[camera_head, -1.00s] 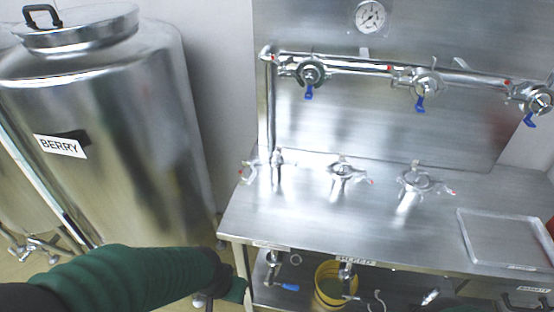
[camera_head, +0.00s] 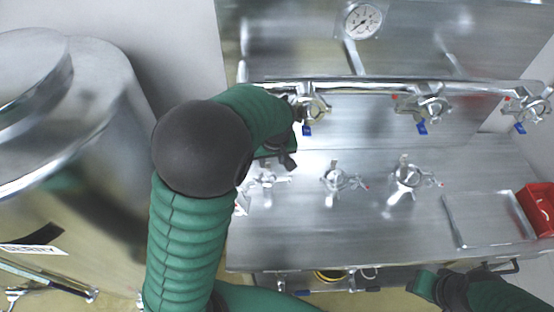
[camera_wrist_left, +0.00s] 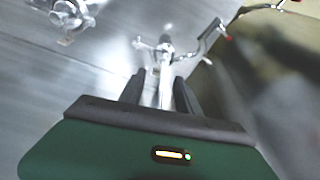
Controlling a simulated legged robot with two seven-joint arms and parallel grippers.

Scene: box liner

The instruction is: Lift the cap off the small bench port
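The small bench port (camera_head: 266,181) stands at the left end of the steel bench, with a clamp and metal fittings around its top. In the left wrist view the port (camera_wrist_left: 166,58) lies straight ahead of my fingers. My left gripper (camera_head: 287,158) is just above and behind it in the head view, partly hidden by my forearm. In the wrist view its two dark fingers (camera_wrist_left: 160,82) are apart, with the bright metal of the port showing between them. I cannot tell whether they touch it. My right gripper (camera_head: 427,287) is low at the bench's front edge, its fingers unclear.
Two more clamped ports, a middle one (camera_head: 340,180) and a right one (camera_head: 408,178), stand on the bench. A pipe (camera_head: 370,88) with blue-handled valves runs behind. A shallow tray (camera_head: 462,232) and red bin (camera_head: 538,207) are at right; a steel tank (camera_head: 75,130) is at left.

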